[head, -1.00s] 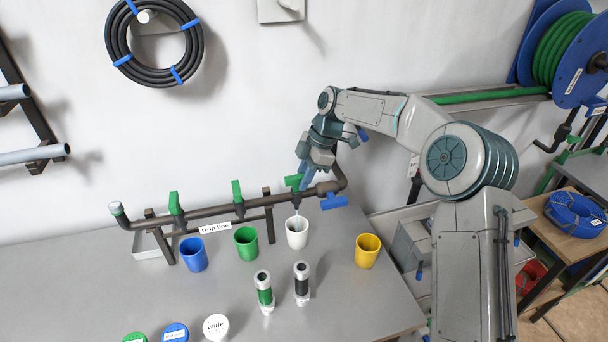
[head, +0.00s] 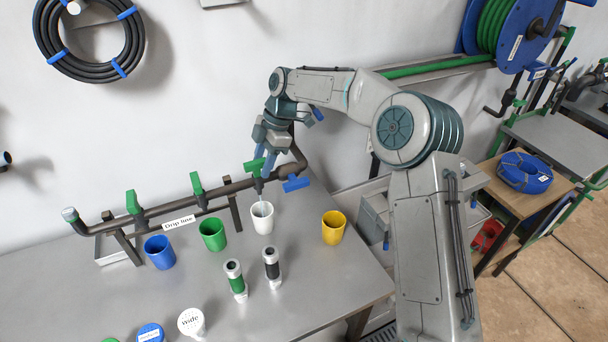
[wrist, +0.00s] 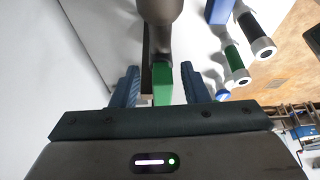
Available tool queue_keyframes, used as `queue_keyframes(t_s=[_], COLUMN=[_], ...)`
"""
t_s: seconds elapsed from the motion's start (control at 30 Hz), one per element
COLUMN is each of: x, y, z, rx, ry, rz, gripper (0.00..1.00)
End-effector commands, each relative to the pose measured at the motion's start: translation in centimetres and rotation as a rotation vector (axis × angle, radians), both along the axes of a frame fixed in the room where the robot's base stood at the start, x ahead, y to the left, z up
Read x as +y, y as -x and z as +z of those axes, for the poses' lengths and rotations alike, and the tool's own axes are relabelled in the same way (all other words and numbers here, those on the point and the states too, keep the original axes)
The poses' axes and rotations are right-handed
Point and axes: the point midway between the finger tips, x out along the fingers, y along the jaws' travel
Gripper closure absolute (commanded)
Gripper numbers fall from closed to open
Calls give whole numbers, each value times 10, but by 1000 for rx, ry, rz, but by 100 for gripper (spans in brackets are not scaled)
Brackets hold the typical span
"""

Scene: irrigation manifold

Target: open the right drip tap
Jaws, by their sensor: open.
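The right drip tap has a green handle (head: 254,167) at the right end of the dark drip line (head: 160,211). The handle looks turned across, unlike the two upright green handles to its left. My gripper (head: 265,158) is at this tap, pointing down, with its blue fingers beside the handle. In the wrist view the green handle (wrist: 162,84) lies between the two spread fingers, with a gap on each side. A pale streak shows below the tap over the white cup (head: 262,220); I cannot tell clearly whether it is water.
The middle tap (head: 197,184) and left tap (head: 131,203) stand along the pipe. A blue lever (head: 296,182) sits close to the right of my gripper. Blue (head: 160,254), green (head: 213,235) and yellow (head: 333,228) cups stand on the grey bench.

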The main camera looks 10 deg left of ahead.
Motion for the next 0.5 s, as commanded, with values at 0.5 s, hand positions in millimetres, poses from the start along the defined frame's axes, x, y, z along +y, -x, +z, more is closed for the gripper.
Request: queue_keyframes(t_s=[0.5], x=[-4], y=[8], z=[-4], rx=[-2], ry=[2], rz=[-363], gripper=[59])
